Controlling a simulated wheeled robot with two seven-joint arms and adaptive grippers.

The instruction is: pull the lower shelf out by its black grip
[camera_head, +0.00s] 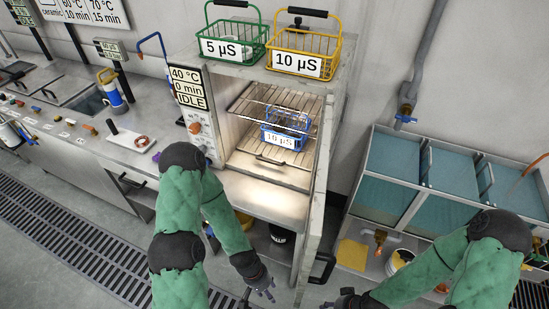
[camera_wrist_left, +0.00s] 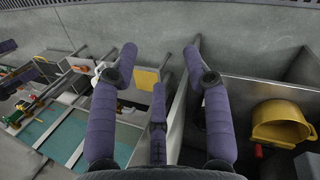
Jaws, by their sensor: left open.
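The drying cabinet (camera_head: 228,150) stands open, with its door (camera_head: 315,200) swung out to the right. The lower shelf (camera_head: 245,164) is a wire rack inside, with a black grip (camera_head: 270,160) at its front edge. A blue basket (camera_head: 287,132) with a white label sits on that shelf. An upper wire shelf (camera_head: 272,100) is above it. My left gripper (camera_head: 262,290) is open and empty, below and in front of the cabinet, well apart from the grip. Its spread fingers show in the left wrist view (camera_wrist_left: 160,62). My right gripper (camera_head: 345,299) is at the bottom edge, its fingers unclear.
A green basket (camera_head: 231,42) and a yellow basket (camera_head: 303,55) stand on the cabinet top. The open door with its black handle (camera_head: 322,268) stands between my grippers. Blue-green tanks (camera_head: 395,178) are at right, a workbench (camera_head: 75,115) at left.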

